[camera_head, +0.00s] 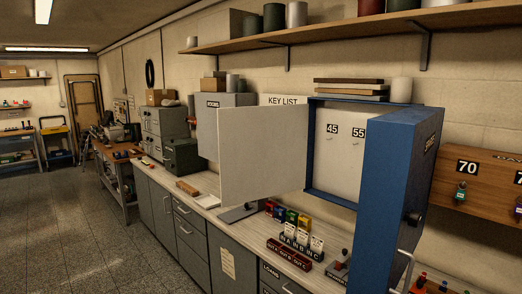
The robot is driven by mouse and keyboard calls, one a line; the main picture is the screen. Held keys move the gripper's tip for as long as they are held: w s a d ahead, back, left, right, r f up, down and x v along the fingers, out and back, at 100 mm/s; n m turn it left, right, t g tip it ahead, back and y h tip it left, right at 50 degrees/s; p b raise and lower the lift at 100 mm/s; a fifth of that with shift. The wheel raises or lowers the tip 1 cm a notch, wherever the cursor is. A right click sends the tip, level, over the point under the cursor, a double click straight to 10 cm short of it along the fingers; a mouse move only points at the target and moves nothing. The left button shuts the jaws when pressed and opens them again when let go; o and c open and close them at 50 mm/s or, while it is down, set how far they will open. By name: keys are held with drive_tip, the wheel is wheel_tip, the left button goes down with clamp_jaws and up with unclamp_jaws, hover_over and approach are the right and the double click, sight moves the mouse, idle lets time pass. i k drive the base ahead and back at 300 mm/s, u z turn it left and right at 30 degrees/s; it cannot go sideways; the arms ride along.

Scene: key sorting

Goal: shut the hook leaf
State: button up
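A blue wall cabinet (312,147) stands open above the counter. Its thick blue door (391,190), with a dark knob, is swung out on the right side. A plain pale leaf (262,155), which looks like the hook leaf, stands swung out from the cabinet's left edge over the counter. No hooks or keys show on the face I see; its other face is hidden. The cabinet's white back panel (343,165) shows the labels 45 and 55 with small hooks below. My gripper is not in view.
Labelled key holders (295,245) and several coloured blocks (287,215) stand on the counter below the cabinet. A wooden board (480,185) with hanging keys is at the right. A grey cabinet (212,125) is behind the leaf. A shelf (350,36) runs above. Open floor (90,235) lies at the left.

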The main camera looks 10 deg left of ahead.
sight(263, 149)
drive_tip(key=u, duration=1.45)
drive_tip(key=i, duration=3.9)
drive_tip(key=z, duration=3.25)
drive_tip(key=k, duration=0.45)
drive_tip(key=u, duration=0.2)
